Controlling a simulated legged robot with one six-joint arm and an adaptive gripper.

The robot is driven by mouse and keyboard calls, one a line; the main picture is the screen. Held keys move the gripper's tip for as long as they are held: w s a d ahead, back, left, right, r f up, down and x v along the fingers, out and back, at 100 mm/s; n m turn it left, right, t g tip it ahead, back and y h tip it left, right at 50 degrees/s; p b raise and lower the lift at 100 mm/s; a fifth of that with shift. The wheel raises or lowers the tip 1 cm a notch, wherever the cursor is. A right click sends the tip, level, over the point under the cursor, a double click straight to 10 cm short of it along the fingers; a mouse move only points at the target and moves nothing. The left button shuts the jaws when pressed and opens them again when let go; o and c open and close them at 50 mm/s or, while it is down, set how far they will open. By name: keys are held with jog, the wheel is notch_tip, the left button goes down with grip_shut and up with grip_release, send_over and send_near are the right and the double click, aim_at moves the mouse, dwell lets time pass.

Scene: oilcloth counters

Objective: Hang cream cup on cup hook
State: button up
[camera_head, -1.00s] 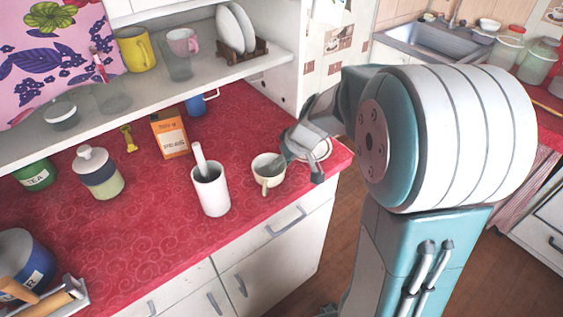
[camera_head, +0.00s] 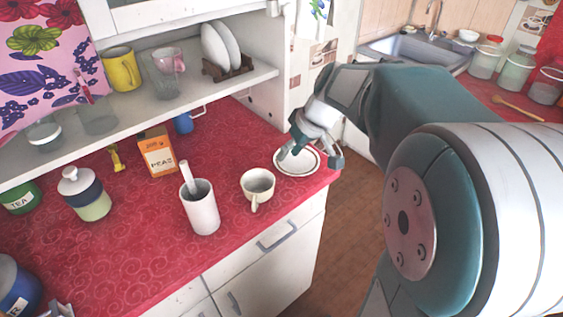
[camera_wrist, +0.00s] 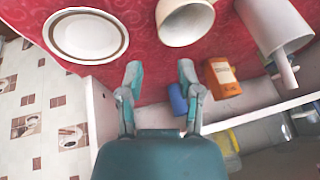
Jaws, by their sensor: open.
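The cream cup (camera_head: 257,186) stands upright and empty on the red counter, its handle toward the front edge. In the wrist view the cup (camera_wrist: 185,22) is cut by the top edge. My gripper (camera_head: 310,156) is open and empty above the saucer, to the right of the cup and apart from it. The open fingers (camera_wrist: 160,72) also show in the wrist view with nothing between them. I cannot make out a cup hook for certain.
A brown-ringed saucer (camera_head: 279,167) lies right of the cup. A white container (camera_head: 203,214) with a pestle-like stick stands left of it. An orange peas box (camera_head: 158,156) and blue mug (camera_head: 184,123) are behind. The shelf (camera_head: 130,108) overhangs the back.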

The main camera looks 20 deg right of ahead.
jog(key=s+a+m+t+h, duration=0.1)
jog(key=s+a+h, duration=0.1)
jog(key=s, duration=0.7)
jog(key=s+a+r+m+t+h, duration=0.1)
jog(key=s+a+m, duration=0.1)
jog(key=s+a, duration=0.3)
jog(key=s, duration=0.4)
jog(key=shift+r+h, duration=0.3)
jog(key=shift+h, duration=0.1)
jog(key=shift+o, duration=0.5)
jog(key=shift+w, duration=0.15)
